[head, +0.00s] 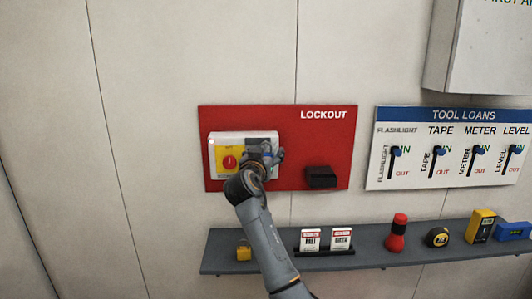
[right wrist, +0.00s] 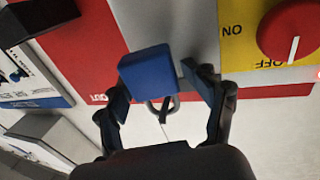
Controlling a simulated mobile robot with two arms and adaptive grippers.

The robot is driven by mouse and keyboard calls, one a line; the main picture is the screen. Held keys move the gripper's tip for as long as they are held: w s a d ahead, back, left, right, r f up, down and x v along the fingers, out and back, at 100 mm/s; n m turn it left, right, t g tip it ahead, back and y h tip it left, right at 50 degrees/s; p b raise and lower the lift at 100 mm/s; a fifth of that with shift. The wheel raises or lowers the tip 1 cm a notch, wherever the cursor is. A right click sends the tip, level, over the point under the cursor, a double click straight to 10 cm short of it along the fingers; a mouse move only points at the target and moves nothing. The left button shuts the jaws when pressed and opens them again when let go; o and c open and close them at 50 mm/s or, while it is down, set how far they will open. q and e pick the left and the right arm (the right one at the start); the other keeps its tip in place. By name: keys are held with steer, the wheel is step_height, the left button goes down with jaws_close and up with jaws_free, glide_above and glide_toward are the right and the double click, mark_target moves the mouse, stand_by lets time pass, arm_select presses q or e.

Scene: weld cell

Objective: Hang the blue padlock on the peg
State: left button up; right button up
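The blue padlock (right wrist: 147,72) shows in the right wrist view, its metal shackle (right wrist: 162,110) pointing toward the palm. My right gripper (right wrist: 155,82) has a finger on either side of the padlock. The left-hand finger in that view meets its edge; a narrow gap seems to show at the other, so I cannot tell whether it is gripped. In the head view my right gripper (head: 268,156) is at the right part of the switch box (head: 213,160) and hides most of the padlock. I cannot make out the peg. My left gripper is not in view.
The switch box, with a red knob (head: 229,162), is on the red lockout board (head: 300,135). A black holder (head: 321,177) projects to the right. Below, a grey shelf (head: 380,257) carries a yellow padlock (head: 244,252), tags (head: 341,238) and tools. A tool loans board (head: 447,178) is further right.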

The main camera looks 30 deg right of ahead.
steer(key=shift+s, duration=0.1)
stand_by(0.3)
steer(key=v, duration=1.2)
